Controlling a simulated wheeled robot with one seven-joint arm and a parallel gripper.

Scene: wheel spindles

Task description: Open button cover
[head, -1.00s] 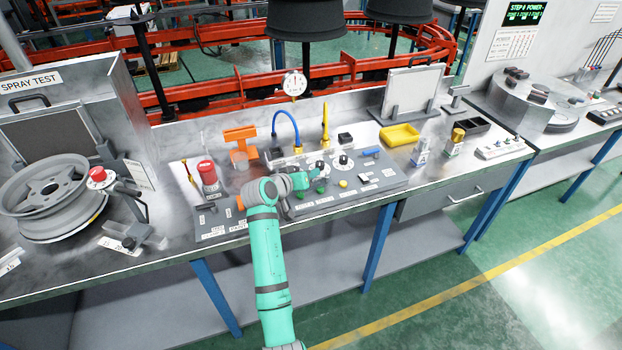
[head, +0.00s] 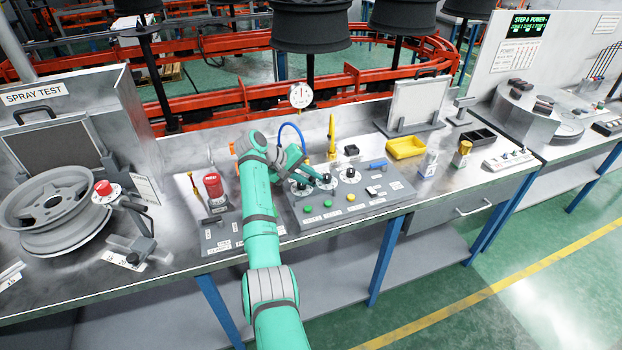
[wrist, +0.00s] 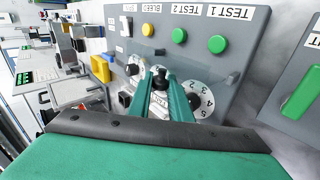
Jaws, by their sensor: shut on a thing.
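A sloped grey control panel (head: 375,205) carries green buttons (head: 306,208), a yellow button (head: 351,196) and black dials on white numbered plates. The right dial (head: 350,173) and the left dial (head: 300,187) stand clear on either side.
A smaller grey panel (head: 222,236) lies left of the main one, partly behind my arm. A wheel (head: 50,205) lies at the far left.

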